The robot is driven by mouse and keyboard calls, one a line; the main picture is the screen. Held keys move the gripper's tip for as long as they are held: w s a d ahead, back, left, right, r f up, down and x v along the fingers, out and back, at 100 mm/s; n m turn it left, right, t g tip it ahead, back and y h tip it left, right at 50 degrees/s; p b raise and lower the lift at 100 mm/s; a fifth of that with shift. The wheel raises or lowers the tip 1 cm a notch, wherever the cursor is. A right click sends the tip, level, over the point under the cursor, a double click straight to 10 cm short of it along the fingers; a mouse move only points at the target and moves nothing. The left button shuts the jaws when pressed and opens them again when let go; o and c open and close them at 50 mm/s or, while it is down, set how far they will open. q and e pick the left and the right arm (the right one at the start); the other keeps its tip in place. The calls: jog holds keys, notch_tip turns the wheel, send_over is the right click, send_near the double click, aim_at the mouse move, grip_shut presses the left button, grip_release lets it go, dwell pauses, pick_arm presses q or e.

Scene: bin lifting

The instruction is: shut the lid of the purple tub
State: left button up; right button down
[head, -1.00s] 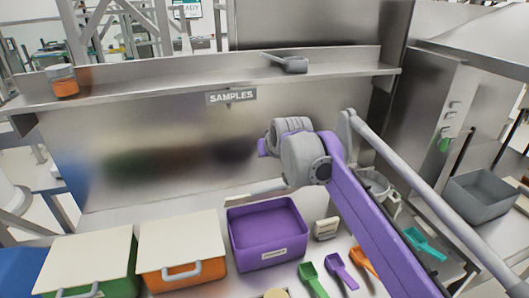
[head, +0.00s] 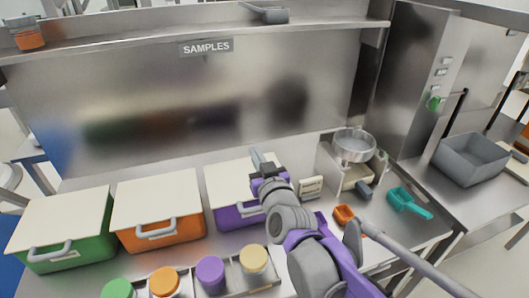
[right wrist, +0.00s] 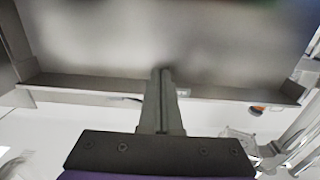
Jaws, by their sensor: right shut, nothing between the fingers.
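The purple tub (head: 233,215) stands on the counter, right of the orange tub. Its cream lid (head: 228,180) now lies over its top and looks flat; the right part is hidden behind my right gripper, so I cannot tell whether it is fully seated. My right gripper (head: 257,158) is over the right part of the lid; its fingers are together and empty. I cannot tell whether it touches the lid. In the right wrist view the shut fingers (right wrist: 162,85) point away from the camera. My left gripper is not in view.
An orange tub (head: 160,230) and a green tub (head: 70,252), both lidded, stand to the left. Several coloured jars (head: 210,274) stand in front. Right of the tub are a small card (head: 311,187), a metal pan (head: 354,146) and scoops (head: 408,202). A shelf (head: 130,40) runs above.

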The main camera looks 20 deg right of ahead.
pick_arm(q)
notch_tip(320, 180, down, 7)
jog(key=b, duration=0.6)
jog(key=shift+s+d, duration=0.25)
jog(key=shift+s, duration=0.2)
pick_arm(e)
jog(key=s+f, duration=0.5)
jog(key=f, duration=0.7)
jog(key=shift+s+f, duration=0.2)
jog(key=shift+a, duration=0.1)
